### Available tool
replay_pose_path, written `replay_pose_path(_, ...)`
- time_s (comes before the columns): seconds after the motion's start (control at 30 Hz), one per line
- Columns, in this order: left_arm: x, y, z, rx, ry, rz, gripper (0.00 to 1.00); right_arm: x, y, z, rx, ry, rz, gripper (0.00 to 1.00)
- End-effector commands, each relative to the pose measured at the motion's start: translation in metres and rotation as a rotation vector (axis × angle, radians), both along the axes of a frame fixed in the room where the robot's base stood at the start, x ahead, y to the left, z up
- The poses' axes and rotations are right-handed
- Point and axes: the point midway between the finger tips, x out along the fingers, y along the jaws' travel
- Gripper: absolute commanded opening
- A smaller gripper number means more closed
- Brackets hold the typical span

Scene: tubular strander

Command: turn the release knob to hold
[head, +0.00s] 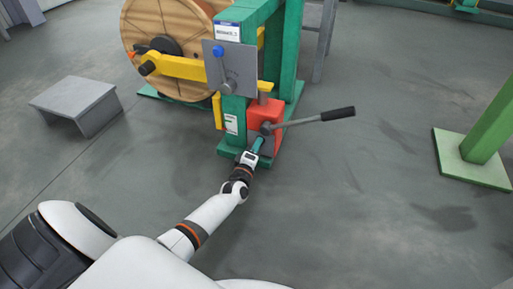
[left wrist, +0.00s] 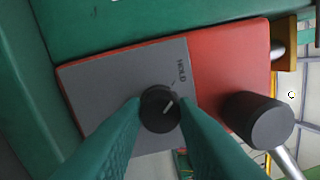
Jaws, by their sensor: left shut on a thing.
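The release knob (left wrist: 160,109) is a round black knob with a pale pointer line, on a grey plate (left wrist: 105,85) in the left wrist view. The word HOLD is printed on the plate above and slightly right of the knob. The pointer line slants up and to the right, toward a small mark near HOLD. My left gripper (left wrist: 160,115) is shut on the knob, one green finger on each side. In the head view my left gripper (head: 257,145) reaches the red box (head: 266,112) low on the green post. My right gripper is not in view.
A lever with a black grip (head: 338,114) sticks out right from the red box; its dark round pivot (left wrist: 258,121) is close right of my fingers. A wooden reel (head: 165,40) stands behind. A grey step (head: 77,105) is at left. Open floor lies at right.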

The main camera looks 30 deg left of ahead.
Motion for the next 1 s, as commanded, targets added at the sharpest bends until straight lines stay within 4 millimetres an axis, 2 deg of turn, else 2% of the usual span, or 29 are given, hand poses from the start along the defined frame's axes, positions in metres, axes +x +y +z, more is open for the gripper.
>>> replay_pose_path(0.63, -0.0004, 0.0001, -0.0008, -0.053, -0.011, 0.001, 0.03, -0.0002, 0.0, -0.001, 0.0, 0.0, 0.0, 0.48)
replay_pose_path(0.67, -0.0004, 0.0001, -0.0008, -0.053, -0.011, 0.001, 0.28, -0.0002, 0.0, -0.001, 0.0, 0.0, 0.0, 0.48)
replay_pose_path(0.77, -0.0004, 0.0001, -0.0007, -0.052, -0.011, 0.001, 0.44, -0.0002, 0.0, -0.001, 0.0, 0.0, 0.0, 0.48)
replay_pose_path(0.8, -0.0004, 0.0001, -0.0007, -0.052, -0.011, 0.001, 0.48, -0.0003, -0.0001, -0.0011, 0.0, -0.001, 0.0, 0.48)
replay_pose_path(1.0, -0.0002, 0.0, -0.0004, -0.051, -0.012, 0.0, 0.48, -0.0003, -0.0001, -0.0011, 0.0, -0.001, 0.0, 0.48)
